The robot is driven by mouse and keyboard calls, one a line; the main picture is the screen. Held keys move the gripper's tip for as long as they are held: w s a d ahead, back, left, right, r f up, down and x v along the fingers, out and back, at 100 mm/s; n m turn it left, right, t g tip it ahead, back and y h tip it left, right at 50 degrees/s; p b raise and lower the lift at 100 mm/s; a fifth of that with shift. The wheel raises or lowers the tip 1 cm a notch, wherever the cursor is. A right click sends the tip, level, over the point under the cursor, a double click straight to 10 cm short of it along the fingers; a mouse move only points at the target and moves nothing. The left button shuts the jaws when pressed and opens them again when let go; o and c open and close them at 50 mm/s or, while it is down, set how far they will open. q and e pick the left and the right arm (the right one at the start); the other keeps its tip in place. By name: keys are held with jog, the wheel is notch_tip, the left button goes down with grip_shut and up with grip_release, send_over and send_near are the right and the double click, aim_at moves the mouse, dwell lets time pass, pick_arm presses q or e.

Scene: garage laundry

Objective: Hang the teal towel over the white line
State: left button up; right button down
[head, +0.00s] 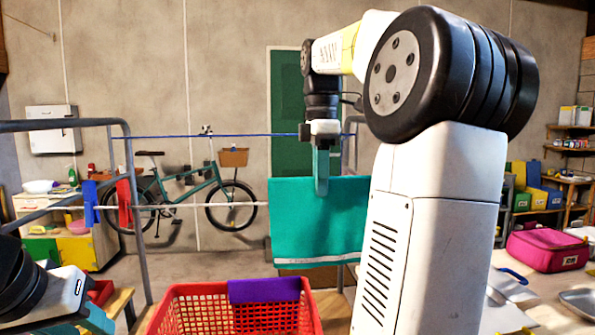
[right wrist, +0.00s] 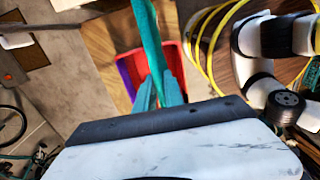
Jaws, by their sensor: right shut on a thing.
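The teal towel (head: 318,225) hangs spread out from my right gripper (head: 322,172), which is shut on its upper edge. A pale stripe runs along the towel's lower hem. In the right wrist view the towel (right wrist: 149,40) shows edge-on at the fingertips (right wrist: 158,95). The white line (head: 185,206) runs level from the left rack to the towel's left edge, at about the towel's mid height, and is hidden beyond it. I cannot tell whether they touch. Part of my left gripper (head: 95,318) shows low at the left; its jaws are unclear.
A blue line (head: 220,135) runs higher up. A grey metal rack (head: 132,180) stands left, with blue (head: 91,203) and red cloths (head: 124,202). A red basket (head: 190,305) with a purple cloth (head: 263,290) is below the towel. A pink case (head: 547,250) lies right.

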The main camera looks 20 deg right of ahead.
aim_at(320, 200)
jog(key=shift+f, duration=1.9)
jog(key=c, duration=1.4)
grip_release()
jog(key=shift+o, duration=0.2)
jog(key=shift+r, duration=0.1)
